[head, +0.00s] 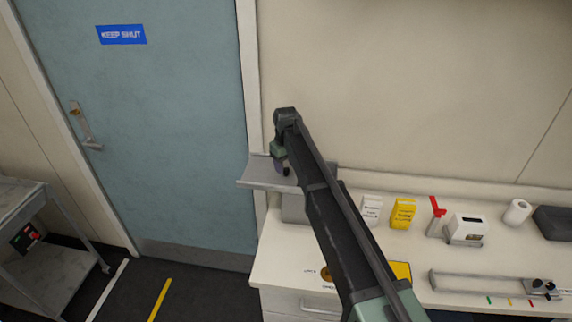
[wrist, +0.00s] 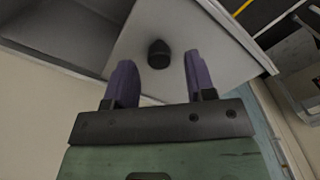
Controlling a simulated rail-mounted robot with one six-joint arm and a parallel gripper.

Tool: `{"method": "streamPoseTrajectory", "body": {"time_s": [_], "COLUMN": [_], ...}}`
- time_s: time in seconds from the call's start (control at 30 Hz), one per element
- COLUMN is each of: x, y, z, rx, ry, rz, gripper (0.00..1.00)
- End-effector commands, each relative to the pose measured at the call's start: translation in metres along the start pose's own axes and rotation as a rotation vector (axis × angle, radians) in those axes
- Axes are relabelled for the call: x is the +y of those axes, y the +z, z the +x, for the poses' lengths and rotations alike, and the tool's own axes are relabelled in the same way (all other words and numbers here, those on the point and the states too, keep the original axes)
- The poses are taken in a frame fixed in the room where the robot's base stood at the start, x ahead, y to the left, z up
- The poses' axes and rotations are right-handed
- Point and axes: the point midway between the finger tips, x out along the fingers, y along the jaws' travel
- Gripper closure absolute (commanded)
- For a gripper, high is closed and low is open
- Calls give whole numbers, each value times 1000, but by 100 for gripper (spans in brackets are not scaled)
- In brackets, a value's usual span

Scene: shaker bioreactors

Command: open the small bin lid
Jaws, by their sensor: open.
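The small bin is a grey box (head: 294,208) at the left end of the white counter, partly hidden behind my arm. Its flat grey lid (head: 258,173) sticks out to the left past the box, over the counter's end. In the wrist view the lid is a pale panel (wrist: 195,30) with a short black knob (wrist: 159,54). My gripper (head: 282,169) is at the lid, pointing down. In the wrist view my gripper (wrist: 156,72) is open, its purple fingers on either side of the knob with gaps on both sides. Whether the fingertips touch the lid is unclear.
White (head: 371,210) and yellow (head: 403,213) boxes, a red-topped item (head: 437,215) and a white device (head: 467,230) stand along the counter (head: 285,258). A blue door (head: 170,130) is at the left. A grey cart (head: 35,215) stands lower left.

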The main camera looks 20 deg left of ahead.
Motion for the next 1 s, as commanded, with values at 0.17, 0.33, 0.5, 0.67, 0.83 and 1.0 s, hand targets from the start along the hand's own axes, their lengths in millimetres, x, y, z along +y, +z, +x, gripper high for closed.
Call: {"method": "streamPoseTrajectory", "body": {"time_s": [0.17, 0.33, 0.5, 0.67, 0.83, 1.0], "x": [0, 0, 0, 0, 0, -16], "y": [0, 0, 0, 0, 0, 42], "z": [-55, -90, -94, -92, -91, -90], "rx": [0, 0, 0, 0, 0, -1], "ry": [0, 0, 0, 0, 0, 0], "rz": [0, 0, 0, 0, 0, 128], "gripper": [50, 50, 50, 50, 50, 50]}}
